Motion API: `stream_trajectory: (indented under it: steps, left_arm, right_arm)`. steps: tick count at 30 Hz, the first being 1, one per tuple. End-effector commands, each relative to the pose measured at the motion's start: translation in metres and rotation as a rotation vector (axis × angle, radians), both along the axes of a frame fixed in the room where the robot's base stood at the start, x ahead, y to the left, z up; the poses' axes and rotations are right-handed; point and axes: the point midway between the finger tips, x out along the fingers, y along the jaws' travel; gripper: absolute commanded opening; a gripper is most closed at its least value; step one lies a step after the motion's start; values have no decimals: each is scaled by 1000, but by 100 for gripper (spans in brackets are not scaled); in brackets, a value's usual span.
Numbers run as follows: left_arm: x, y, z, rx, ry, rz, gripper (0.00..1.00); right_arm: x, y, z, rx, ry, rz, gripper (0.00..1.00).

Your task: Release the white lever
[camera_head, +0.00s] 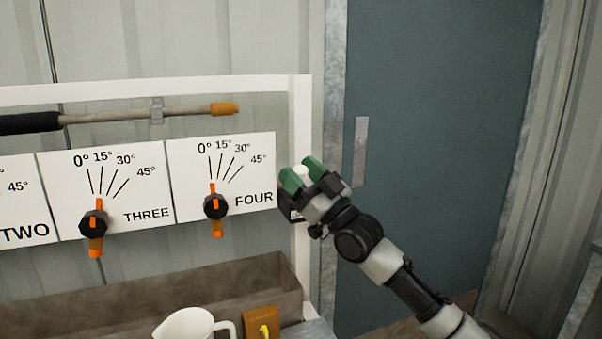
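A small white piece (302,172), which looks like the white lever, shows between the green fingertips of my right gripper (303,177). The gripper is beside the right post of the white frame, its fingers pointing up and left. The two fingers are apart with the white piece between them. Whether they press on it or only stand around it cannot be made out. The gripper hides most of the lever and part of a small dark box (296,215) below it. My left gripper is out of view.
A white frame (299,120) carries panels marked TWO, THREE (145,214) and FOUR (254,199), with orange-black knobs on THREE and FOUR. A lance with an orange tip (224,108) lies above. A brown trough (200,287) and white jug (186,324) are below. A blue-grey door (440,100) stands behind.

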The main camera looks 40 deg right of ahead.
Motion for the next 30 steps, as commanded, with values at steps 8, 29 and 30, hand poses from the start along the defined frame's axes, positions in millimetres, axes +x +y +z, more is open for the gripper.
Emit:
stream_trajectory:
  steps: [8, 29, 30]
  left_arm:
    - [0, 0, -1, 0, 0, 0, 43]
    - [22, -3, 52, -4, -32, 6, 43]
    - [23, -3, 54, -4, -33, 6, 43]
  right_arm:
    - [-1, -1, -1, -1, 0, -2, 56]
    - [-75, -25, -60, -1, 3, -2, 56]
    - [-77, -25, -61, -1, 2, -2, 56]
